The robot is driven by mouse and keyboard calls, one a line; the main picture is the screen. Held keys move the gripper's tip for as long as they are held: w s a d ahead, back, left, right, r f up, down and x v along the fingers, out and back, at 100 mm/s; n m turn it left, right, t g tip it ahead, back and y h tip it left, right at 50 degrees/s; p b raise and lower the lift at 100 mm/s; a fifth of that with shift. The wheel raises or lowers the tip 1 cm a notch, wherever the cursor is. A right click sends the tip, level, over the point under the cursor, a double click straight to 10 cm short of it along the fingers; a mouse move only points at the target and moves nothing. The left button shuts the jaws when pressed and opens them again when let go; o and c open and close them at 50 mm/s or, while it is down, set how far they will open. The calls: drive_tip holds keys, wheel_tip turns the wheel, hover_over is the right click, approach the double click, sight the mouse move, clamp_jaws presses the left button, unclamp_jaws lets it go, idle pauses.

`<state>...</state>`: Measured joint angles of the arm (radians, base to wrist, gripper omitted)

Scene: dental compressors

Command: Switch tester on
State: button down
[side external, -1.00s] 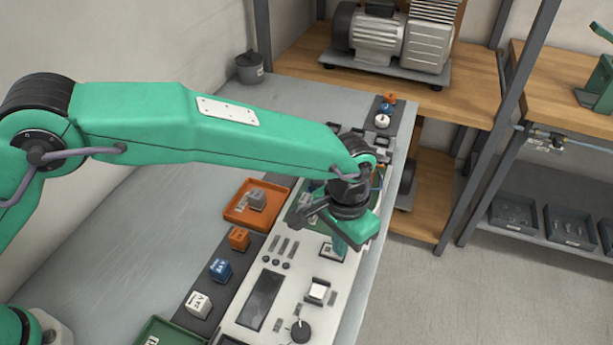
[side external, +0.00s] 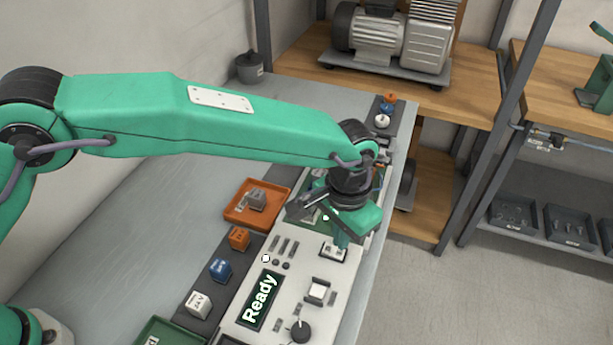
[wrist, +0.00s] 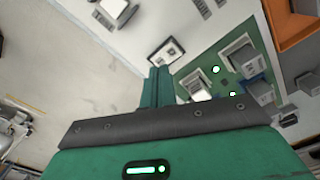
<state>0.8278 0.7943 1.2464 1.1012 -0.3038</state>
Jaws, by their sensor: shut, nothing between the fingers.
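The tester (side external: 240,330) is a pale panel along the bench. Its display (side external: 260,299) is lit and reads "Ready", and a small white light (side external: 266,258) glows above it. A small switch in a white frame (side external: 332,252) sits on the panel; it also shows in the wrist view (wrist: 166,52), just beyond my fingertips. My gripper (side external: 340,243) is shut and empty, pointing down at the switch; its fingertips also show in the wrist view (wrist: 160,74). I cannot tell whether they touch it. The fingers partly cover the switch in the side view.
A white square button (side external: 317,291) and a black knob (side external: 300,331) are on the panel nearer the camera. A green board (wrist: 210,72) with modules and lit green lights lies beside the switch. An orange tray (side external: 235,214) and several cubes, one blue (side external: 220,270), stand left.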

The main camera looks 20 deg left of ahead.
sight(336, 250)
drive_tip(key=shift+r, duration=2.3)
drive_tip(key=a+r+n+t, duration=0.1)
drive_tip(key=a+r, duration=0.4)
drive_tip(key=a, duration=0.3)
drive_tip(key=a+r+n+t+h, duration=0.1)
drive_tip(key=a+r, duration=0.4)
drive_tip(key=a, duration=0.3)
drive_tip(key=a+r+n, duration=0.1)
drive_tip(key=a+r, duration=0.3)
drive_tip(key=a, duration=0.5)
drive_tip(key=s+a+f+n+t+y, duration=0.1)
drive_tip(key=s+a+n+t, duration=0.2)
drive_tip(key=s+a, duration=1.3)
drive_tip(key=shift+s+a+f+t, duration=0.3)
drive_tip(key=shift+s+a, duration=0.1)
drive_tip(key=shift+a, duration=0.45)
